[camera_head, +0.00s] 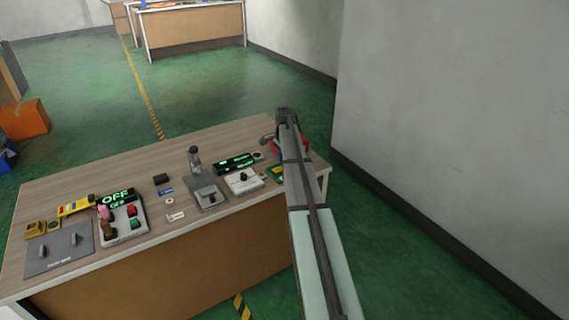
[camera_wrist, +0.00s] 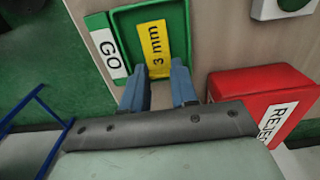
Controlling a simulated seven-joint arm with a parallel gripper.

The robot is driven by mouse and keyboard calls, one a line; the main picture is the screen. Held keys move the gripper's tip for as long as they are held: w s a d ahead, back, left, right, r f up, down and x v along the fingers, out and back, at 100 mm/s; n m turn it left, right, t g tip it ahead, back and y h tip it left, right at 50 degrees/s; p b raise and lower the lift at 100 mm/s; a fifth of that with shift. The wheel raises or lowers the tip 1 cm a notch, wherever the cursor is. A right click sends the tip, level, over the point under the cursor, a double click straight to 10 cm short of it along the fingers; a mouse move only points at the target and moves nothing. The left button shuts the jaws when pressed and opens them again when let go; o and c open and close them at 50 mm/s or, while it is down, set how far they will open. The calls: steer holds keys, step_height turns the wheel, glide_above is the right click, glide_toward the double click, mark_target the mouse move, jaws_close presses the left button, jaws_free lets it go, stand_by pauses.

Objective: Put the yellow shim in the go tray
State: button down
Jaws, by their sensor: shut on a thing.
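The yellow shim (camera_wrist: 154,46), marked 3 mm, shows in the wrist view between the two blue fingers of my gripper (camera_wrist: 159,72). My gripper is shut on the shim's near end. The shim is over or inside the green go tray (camera_wrist: 181,28), within its outline; I cannot tell whether it touches the tray floor. A white GO label (camera_wrist: 108,50) lies along the tray's left side.
A red reject bin (camera_wrist: 255,82) stands close to the right of my gripper in the wrist view. The table edge and green floor lie left. In the head view, a white control box (camera_head: 244,180) and a grey lever fixture (camera_head: 205,190) stand left of the tray.

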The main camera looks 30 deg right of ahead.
steer(key=shift+f, duration=0.3)
steer(key=shift+f, duration=0.1)
steer(key=c, duration=1.1)
jaws_free()
steer(key=shift+c, duration=0.2)
step_height(320, 180, up, 12)
